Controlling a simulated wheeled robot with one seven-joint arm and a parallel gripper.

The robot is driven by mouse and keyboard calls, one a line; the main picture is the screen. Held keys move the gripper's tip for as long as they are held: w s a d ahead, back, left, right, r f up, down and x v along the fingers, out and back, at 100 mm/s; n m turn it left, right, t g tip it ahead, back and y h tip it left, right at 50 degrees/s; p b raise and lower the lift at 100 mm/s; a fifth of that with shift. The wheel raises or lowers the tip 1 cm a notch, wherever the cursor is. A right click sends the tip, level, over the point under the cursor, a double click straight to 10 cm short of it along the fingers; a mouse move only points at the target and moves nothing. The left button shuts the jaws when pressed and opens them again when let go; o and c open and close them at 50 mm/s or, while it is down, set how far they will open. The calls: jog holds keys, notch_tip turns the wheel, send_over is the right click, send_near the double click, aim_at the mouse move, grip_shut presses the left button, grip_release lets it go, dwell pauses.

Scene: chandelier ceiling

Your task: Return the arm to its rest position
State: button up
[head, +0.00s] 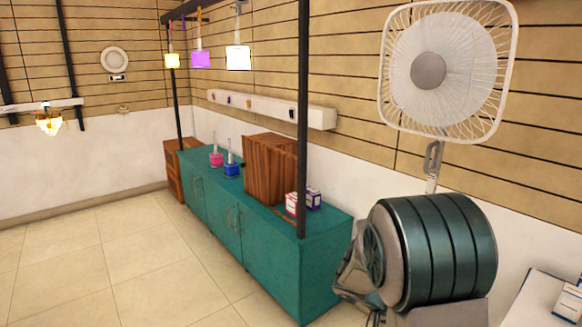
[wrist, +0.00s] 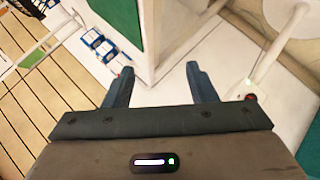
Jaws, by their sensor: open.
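My gripper (wrist: 160,84) shows in the wrist view with its two dark fingers apart and nothing between them. A pale corner of some structure stands in the view between and beyond the fingers, and I cannot tell how far off it is. In the head view my dark ribbed arm link (head: 440,250) fills the lower right, in front of the wall and fan pole. The gripper itself cannot be made out in the head view.
A teal cabinet (head: 270,262) with a wooden box (head: 271,168) runs along the wall. A white fan (head: 428,71) stands behind my arm. A white table (head: 535,305) is at far right. Tiled floor (head: 85,260) is clear at left. Blue-and-white boxes (wrist: 98,42) show in the wrist view.

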jog(key=s+a+r+n+t+y+p, duration=0.3)
jog(key=s+a+r+n+y+p, duration=0.2)
jog(key=s+a+r, duration=0.9)
notch_tip(320, 180, up, 2)
jog(key=s+y+p, duration=0.2)
jog(key=y+p, duration=0.1)
jog(key=y, duration=0.2)
jog(key=shift+s+r+n+y, duration=0.25)
jog(key=shift+s+n+y, duration=0.1)
jog(key=shift+n+y, duration=0.05)
jog(key=shift+a, duration=0.1)
